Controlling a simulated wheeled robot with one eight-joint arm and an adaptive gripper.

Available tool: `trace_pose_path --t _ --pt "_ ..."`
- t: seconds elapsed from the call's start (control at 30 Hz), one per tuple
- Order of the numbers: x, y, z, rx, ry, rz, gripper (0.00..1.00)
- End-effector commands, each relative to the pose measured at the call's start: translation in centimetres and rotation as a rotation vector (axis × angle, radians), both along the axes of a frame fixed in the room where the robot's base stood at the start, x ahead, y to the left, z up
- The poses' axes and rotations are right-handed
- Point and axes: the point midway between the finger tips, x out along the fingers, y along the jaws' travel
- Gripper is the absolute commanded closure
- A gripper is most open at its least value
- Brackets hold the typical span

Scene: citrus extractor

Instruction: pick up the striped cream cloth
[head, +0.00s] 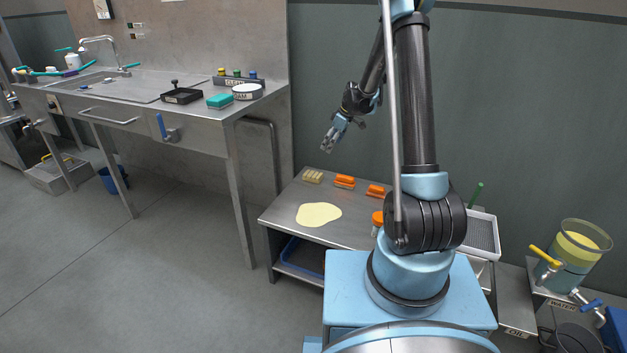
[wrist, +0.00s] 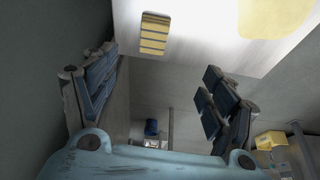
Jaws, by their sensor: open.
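The striped cream cloth (head: 312,176) lies flat near the back left corner of the low steel table (head: 345,232). In the wrist view the cloth (wrist: 156,33) shows as a small yellowish rectangle with dark stripes, near the top, on the bright table top. My gripper (head: 333,135) is above and a little to the right of the cloth in the head view, apart from it. In the wrist view my gripper (wrist: 158,98) has its two fingers wide apart, with nothing between them. The cloth is not covered by anything.
A pale yellow flat patch (head: 318,214) lies in front of the cloth. Orange items (head: 344,182) lie to its right. A steel sink counter (head: 150,95) stands to the left. A grey wall (head: 520,130) is behind the table. Open floor (head: 130,270) lies front left.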

Motion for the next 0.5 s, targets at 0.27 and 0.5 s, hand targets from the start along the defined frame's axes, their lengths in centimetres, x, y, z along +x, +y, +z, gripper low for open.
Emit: trace_pose_path --t 0.27,0.5 --pt "1.8 1.4 -3.1 0.010 -0.016 0.059 0.22" --pt "2.2 2.4 -5.6 0.011 -0.017 0.063 0.22"
